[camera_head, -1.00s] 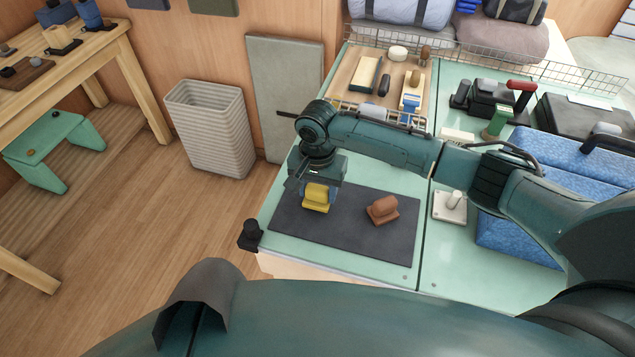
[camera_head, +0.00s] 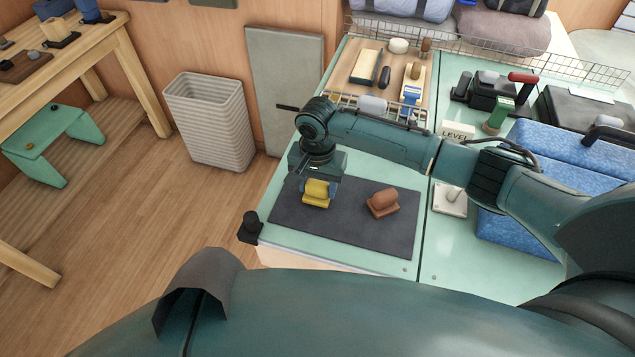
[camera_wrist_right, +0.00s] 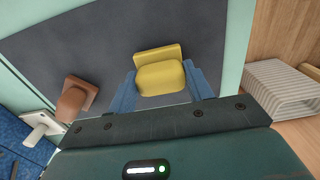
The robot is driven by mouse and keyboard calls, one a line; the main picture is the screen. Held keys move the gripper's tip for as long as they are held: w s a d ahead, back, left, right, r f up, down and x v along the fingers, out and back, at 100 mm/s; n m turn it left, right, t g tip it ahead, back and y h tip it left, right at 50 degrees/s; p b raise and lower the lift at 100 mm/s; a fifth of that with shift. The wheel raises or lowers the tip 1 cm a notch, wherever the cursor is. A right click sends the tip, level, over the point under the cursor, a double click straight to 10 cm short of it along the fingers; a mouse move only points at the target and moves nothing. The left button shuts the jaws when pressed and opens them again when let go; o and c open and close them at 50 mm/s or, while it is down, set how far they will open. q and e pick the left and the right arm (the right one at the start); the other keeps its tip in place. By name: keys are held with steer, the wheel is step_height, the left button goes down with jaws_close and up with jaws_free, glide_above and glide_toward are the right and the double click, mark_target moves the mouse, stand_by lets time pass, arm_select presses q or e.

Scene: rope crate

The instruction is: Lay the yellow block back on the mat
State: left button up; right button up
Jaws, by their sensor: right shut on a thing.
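The yellow block (camera_head: 317,193) is at the left part of the dark grey mat (camera_head: 345,238). My right gripper (camera_head: 319,185) is over it, pointing down, and is shut on it. In the right wrist view the yellow block (camera_wrist_right: 160,76) sits between the blue fingers (camera_wrist_right: 163,88), with the mat (camera_wrist_right: 70,50) behind it. I cannot tell whether its underside touches the mat. A brown block (camera_head: 383,202) rests on the mat to the right, apart from the yellow one. My left gripper is out of view.
A white-based peg (camera_head: 450,200) stands right of the mat, with a blue folded cloth (camera_head: 515,240) beyond. A wooden tool tray (camera_head: 350,88) is behind my arm. A black corner post (camera_head: 250,226) stands at the table's left edge. The mat's front part is bare.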

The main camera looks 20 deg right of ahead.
mark_target(317, 184)
steer(key=shift+f, duration=0.25)
steer(key=o, duration=1)
step_height(317, 184, up, 13)
steer(key=shift+r, duration=0.1)
stand_by(0.3)
